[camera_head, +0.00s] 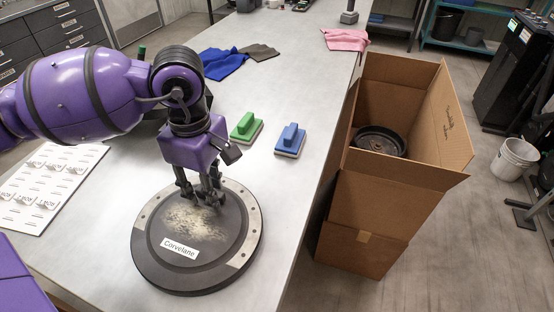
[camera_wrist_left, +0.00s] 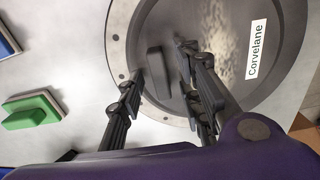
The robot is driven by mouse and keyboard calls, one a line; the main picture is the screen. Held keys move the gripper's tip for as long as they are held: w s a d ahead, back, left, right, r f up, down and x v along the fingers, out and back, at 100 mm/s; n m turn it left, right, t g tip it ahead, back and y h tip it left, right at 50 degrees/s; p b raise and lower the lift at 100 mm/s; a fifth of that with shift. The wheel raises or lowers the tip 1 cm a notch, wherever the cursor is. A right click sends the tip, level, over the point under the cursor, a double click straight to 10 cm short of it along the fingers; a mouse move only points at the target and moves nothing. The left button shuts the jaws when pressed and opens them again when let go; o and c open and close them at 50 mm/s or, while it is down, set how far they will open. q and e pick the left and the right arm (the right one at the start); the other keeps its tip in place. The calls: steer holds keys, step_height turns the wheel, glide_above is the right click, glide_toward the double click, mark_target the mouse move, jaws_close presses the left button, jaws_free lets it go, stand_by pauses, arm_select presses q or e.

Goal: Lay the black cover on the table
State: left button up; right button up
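The black round cover (camera_head: 175,222) has a "Corvelane" label and a pale dusty smear. It lies flat at the near part of the table (camera_head: 295,190), with a pale grey band with holes along part of its rim. In the left wrist view the cover (camera_wrist_left: 215,25) shows a dark raised bar handle (camera_wrist_left: 158,75). My left gripper (camera_head: 203,197) is over the upper part of the cover, pointing down. In the wrist view its fingers are apart, one on each side of the handle; I cannot tell whether they touch it. My right gripper is not in view.
A green brush block (camera_head: 245,128) and a blue one (camera_head: 290,140) stand right of my arm. A printed white sheet (camera_head: 45,185) lies at left. Blue (camera_head: 222,62) and pink cloths (camera_head: 346,39) lie farther back. An open cardboard box (camera_head: 365,205) with a black round part stands beyond the right edge.

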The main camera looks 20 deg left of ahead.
arm_select(q)
steer(key=shift+r, duration=0.1)
step_height(320, 180, up, 12)
stand_by(0.4)
